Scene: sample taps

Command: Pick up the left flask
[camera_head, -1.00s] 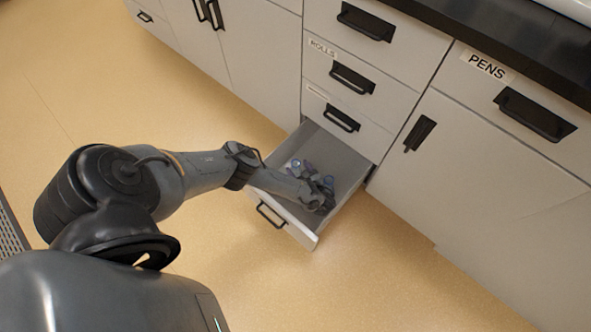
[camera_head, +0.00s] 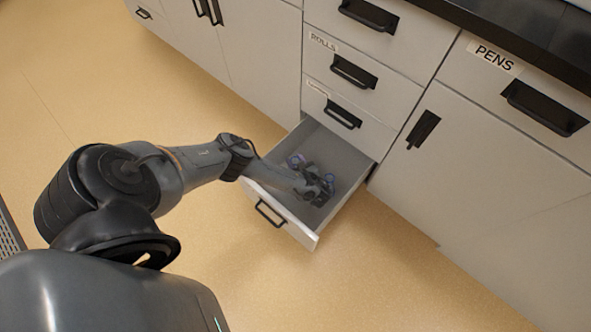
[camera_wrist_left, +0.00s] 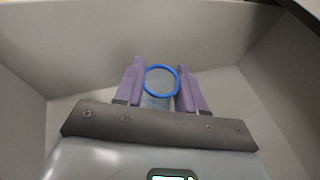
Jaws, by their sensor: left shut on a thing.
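The flask (camera_wrist_left: 160,84) shows in the left wrist view as a round mouth with a blue rim and a pale, see-through body below it. It stands between the two purple fingers of my left gripper (camera_wrist_left: 161,88), which is shut on it. In the head view, my left gripper (camera_head: 312,178) is down inside the open drawer. Small bluish parts show beside it there, too small to tell apart. The lower part of the flask is hidden by my gripper. My right gripper is not in view.
The open drawer (camera_head: 345,157) has grey walls close around my left gripper, and its front panel (camera_head: 276,217) has a black handle. Shut drawers (camera_head: 352,72) are above it, and a cabinet door (camera_head: 480,165) is to the right. The floor (camera_head: 390,285) in front is clear.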

